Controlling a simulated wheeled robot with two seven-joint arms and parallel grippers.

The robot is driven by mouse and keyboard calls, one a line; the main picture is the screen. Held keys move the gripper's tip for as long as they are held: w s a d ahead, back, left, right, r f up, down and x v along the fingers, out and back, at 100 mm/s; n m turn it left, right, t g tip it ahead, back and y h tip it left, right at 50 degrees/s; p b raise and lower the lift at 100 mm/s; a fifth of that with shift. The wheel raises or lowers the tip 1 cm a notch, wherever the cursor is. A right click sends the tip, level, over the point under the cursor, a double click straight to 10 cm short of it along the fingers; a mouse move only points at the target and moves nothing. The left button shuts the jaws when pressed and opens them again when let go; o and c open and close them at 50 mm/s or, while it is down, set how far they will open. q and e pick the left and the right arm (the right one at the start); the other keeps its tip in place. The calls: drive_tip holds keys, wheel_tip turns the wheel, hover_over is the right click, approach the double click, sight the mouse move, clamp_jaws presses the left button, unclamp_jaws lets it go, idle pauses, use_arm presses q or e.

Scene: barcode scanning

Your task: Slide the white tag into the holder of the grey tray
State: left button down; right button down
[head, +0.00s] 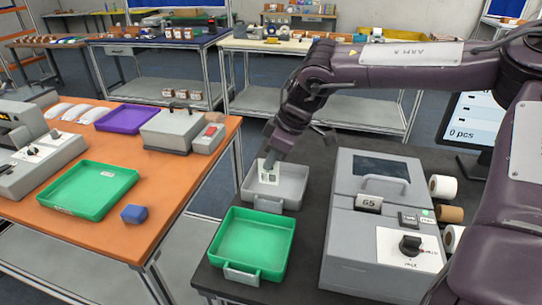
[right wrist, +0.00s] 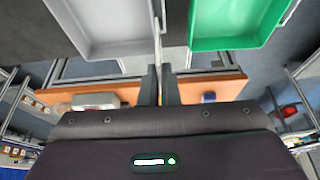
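The white tag (head: 269,173), with small dark printed squares, is held upright in my right gripper (head: 269,155), in front of the grey tray's inside in the head view. In the right wrist view the tag (right wrist: 157,45) shows edge-on as a thin pale strip between the two close fingers of that gripper (right wrist: 158,85). The grey tray (head: 293,182) stands on the dark table; its holder (head: 267,204) is on the near side, below the tag. The tag and holder look apart. The tray also shows in the right wrist view (right wrist: 105,40). My left gripper is out of view.
A green tray (head: 252,247) with its own front holder (head: 241,275) stands nearer on the dark table. A large grey machine (head: 375,225) stands right of the trays, with rolls (head: 442,187) beside it. An orange table (head: 120,230) lies left, across a gap.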

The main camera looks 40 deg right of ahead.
sight(271, 179)
drive_tip(key=shift+f+b, duration=0.85)
drive_tip(key=shift+f, duration=0.8)
drive_tip(key=shift+f+b, duration=1.5)
drive_tip(key=shift+f, duration=0.2)
drive_tip(key=c, duration=1.6)
unclamp_jaws()
drive_tip(key=shift+r, duration=0.1)
drive_tip(key=v, duration=0.7)
drive_tip(key=shift+r, duration=0.35)
